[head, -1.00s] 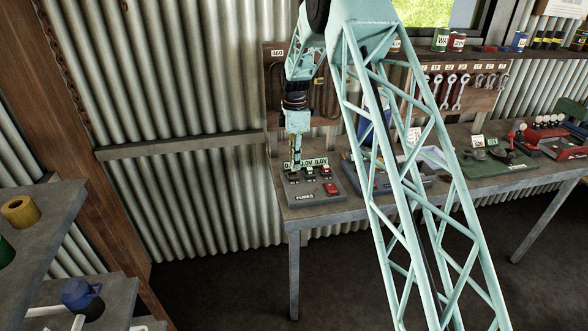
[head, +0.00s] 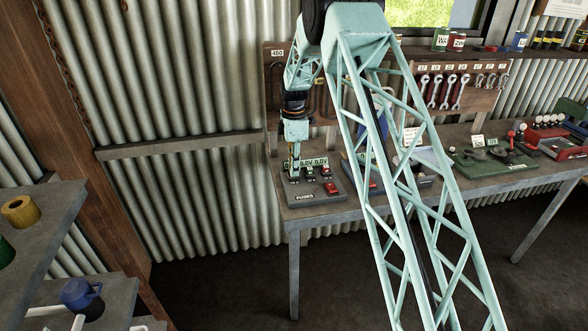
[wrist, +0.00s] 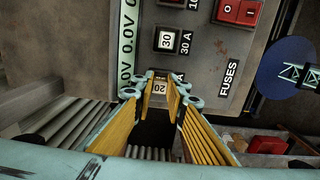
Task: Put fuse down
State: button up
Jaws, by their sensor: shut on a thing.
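My gripper (head: 294,172) points down at the left end of the grey fuse box on the bench; it also shows in the wrist view (wrist: 158,95). It is shut on a fuse marked 20 (wrist: 158,88), held between the fingertips. The fuse is low at the box's face, beside a 0.0V display strip (wrist: 128,40). I cannot tell whether it touches the box. A second fuse, marked 30 (wrist: 166,40), sits in the box next to a 30 A label. The fuse box (head: 318,200) carries a FUSES label.
A red rocker switch (wrist: 240,12) is on the box near the fuses. The bench (head: 300,213) holds tools further right. A pegboard with wrenches (head: 450,90) hangs behind. A shelf (head: 60,215) with a yellow roll (head: 20,211) stands at the left.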

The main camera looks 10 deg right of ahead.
jog(key=shift+f, duration=0.1)
jog(key=o, duration=0.7)
jog(key=shift+o, duration=0.2)
notch_tip(320, 180, up, 12)
dwell(0.5)
dwell(0.7)
